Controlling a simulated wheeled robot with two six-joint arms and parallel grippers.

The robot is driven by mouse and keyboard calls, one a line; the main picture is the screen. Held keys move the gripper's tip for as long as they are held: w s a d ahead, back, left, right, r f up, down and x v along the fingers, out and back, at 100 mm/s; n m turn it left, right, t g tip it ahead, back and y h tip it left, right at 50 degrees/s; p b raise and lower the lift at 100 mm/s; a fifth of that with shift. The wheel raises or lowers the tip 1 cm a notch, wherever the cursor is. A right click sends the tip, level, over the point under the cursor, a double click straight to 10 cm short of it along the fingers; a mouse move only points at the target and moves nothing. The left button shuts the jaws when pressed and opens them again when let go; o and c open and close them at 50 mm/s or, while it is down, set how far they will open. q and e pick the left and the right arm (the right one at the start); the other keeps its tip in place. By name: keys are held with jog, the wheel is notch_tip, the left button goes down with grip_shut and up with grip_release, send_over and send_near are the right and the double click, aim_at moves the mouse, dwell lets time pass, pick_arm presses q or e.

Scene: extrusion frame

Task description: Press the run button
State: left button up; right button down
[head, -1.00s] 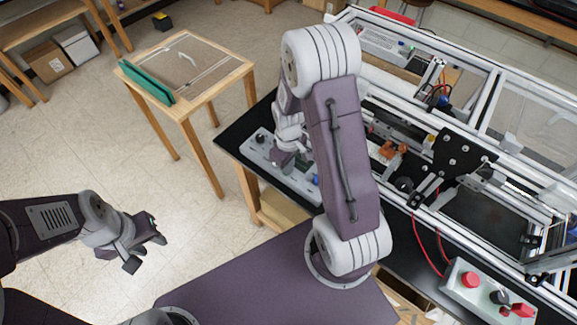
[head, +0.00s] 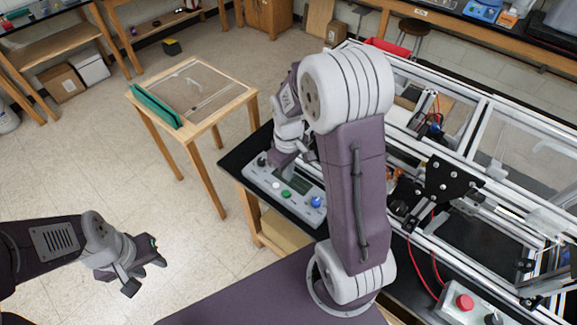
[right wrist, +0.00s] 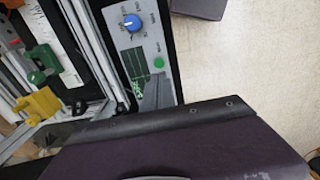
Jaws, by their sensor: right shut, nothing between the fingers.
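A grey control panel (head: 262,183) lies on the black bench top, left of my right arm in the head view. It carries a green button (head: 286,194), a white button (head: 275,185), a blue knob (head: 316,202), a black knob (head: 262,160) and a dark display (head: 296,181). Which button is labelled run cannot be read. My right gripper (head: 283,170) is shut and empty, just above the panel's far part; contact cannot be told. The right wrist view shows the green button (right wrist: 159,62) and blue knob (right wrist: 132,22) uncovered. My left gripper (head: 146,275) is open and empty over the floor.
An aluminium extrusion frame (head: 480,92) with cables and brackets stands right of the panel. A second box with a red button (head: 463,302) sits at lower right.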

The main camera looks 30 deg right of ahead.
notch_tip(320, 180, up, 2)
jog(key=shift+w+d+r, duration=0.1)
jog(key=shift+w+r, duration=0.05)
jog(key=shift+r, duration=0.1)
jog(key=shift+w+f, duration=0.1)
jog(key=shift+w, duration=0.05)
